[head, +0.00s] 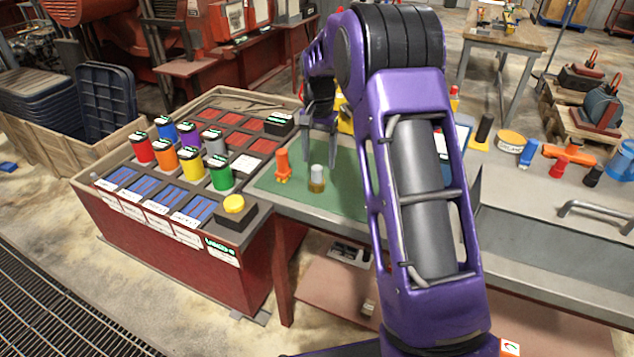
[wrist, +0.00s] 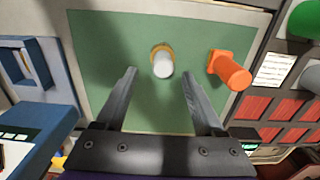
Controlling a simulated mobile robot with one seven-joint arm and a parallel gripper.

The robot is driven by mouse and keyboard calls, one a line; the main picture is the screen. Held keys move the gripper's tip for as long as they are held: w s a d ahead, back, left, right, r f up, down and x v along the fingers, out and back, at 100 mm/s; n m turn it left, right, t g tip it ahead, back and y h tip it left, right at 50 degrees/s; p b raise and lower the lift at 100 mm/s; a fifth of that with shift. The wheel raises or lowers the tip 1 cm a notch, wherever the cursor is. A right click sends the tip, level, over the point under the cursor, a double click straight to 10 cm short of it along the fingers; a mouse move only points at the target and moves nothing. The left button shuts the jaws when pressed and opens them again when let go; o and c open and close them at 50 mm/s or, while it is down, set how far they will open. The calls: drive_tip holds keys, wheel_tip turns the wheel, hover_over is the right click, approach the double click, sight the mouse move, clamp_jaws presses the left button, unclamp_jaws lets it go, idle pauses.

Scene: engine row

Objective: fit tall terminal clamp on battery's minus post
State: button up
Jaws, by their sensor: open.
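On the green mat (head: 350,195) stands a small upright cylinder (head: 317,179) with a pale top and a brass-coloured base. It also shows in the wrist view (wrist: 162,63). An orange flanged piece (head: 283,167) stands to its left in the head view and to its right in the wrist view (wrist: 231,71). My gripper (head: 320,156) is open and empty above the mat. In the wrist view its fingers (wrist: 158,76) point toward the cylinder, which shows between the tips and apart from them. I cannot tell which piece is the clamp, and I cannot make out the battery or its minus post.
A red cabinet (head: 180,258) with coloured cans and a yellow button (head: 234,204) stands left of the mat. A blue slotted unit (wrist: 35,75) borders the mat in the wrist view. Cups and an orange fitting (head: 568,153) lie right of my arm, which hides part of the bench.

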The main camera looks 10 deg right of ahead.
sight(317, 167)
drive_tip(key=f, duration=0.5)
drive_tip(key=shift+a+f, duration=0.15)
drive_tip(key=shift+a, duration=0.1)
clamp_jaws()
